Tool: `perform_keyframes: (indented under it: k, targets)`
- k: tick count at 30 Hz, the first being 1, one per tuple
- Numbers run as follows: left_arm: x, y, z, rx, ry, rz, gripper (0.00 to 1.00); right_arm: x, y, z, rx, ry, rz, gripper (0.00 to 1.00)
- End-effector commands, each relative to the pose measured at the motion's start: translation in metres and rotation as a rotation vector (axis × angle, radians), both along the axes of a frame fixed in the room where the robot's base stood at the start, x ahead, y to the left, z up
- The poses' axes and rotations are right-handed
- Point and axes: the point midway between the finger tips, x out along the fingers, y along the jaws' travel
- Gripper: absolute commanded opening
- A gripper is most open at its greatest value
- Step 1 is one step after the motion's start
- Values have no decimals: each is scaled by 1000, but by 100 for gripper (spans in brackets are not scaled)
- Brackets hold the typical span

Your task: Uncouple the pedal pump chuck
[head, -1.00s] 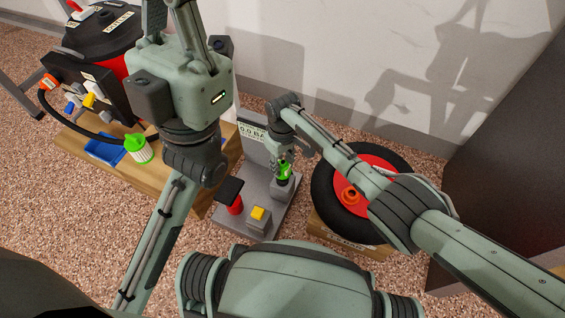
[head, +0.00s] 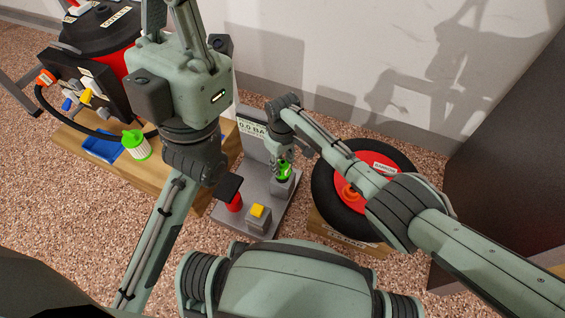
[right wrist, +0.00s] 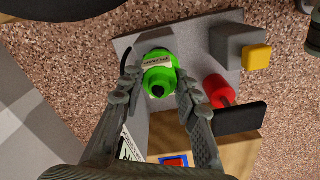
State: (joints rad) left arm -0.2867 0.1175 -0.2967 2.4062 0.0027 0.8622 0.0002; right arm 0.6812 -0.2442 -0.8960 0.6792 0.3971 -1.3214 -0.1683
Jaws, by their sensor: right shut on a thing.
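The pump is a grey base (head: 238,215) with an upright display panel (head: 252,128) reading 0.0 BAR. A bright green chuck (head: 284,171) stands on a grey block at its right side. It also shows in the right wrist view (right wrist: 160,78), with a pale label and a dark opening. My right gripper (head: 283,162) comes down from above and is shut on the chuck; in the right wrist view its fingers (right wrist: 155,92) lie on either side of it. The chuck's lower end is hard to make out.
A yellow button (head: 258,211) and a red cylinder (head: 235,202) under a black pedal (head: 229,187) stand left of the chuck. A wheel with black tyre (head: 325,205) lies to the right. A wooden crate (head: 212,180) with a red drum (head: 113,65) is at left.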

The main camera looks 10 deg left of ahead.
Motion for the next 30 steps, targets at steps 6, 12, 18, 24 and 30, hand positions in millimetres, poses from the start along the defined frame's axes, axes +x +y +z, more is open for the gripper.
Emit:
perform_keyframes:
  k: [6,12,18,24,30]
  targets:
    - [0,0,-5,0,0,0,0,0,0,-7,0,0,0,0]
    - [0,0,-9,0,0,0,0,0,0,-12,0,0,-1,0]
    - [0,0,-9,0,0,0,0,0,0,-12,0,0,0,46]
    - [0,0,-9,0,0,0,0,0,0,-12,0,0,0,55]
    - [0,0,-9,0,0,0,0,0,0,-10,0,0,0,55]
